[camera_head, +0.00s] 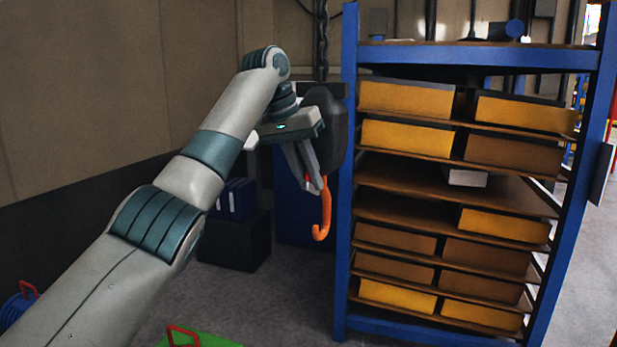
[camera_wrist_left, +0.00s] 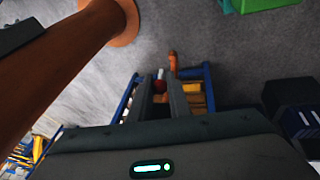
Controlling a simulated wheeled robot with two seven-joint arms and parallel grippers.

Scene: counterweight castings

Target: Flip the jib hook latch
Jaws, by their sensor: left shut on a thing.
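The orange jib hook (camera_head: 322,215) hangs left of the blue shelf rack, its curved end downward. My left gripper (camera_head: 314,184) is at the hook's upper part, with its fingers pointing down. A small red piece, which looks like the latch, shows between the fingers in the left wrist view (camera_wrist_left: 158,86), with a pale tip beyond it. The left gripper is shut on this red piece. The orange hook also shows in the wrist view (camera_wrist_left: 172,62), just past the fingertips. The fingers partly hide the latch, so its exact position is unclear. My right gripper is not in view.
A blue rack (camera_head: 346,180) with yellow and brown bins stands close to the right of the hook. A black box (camera_head: 233,240) with blue binders stands behind at left. A thick orange-brown post (camera_wrist_left: 60,70) crosses the wrist view. Grey floor is open below.

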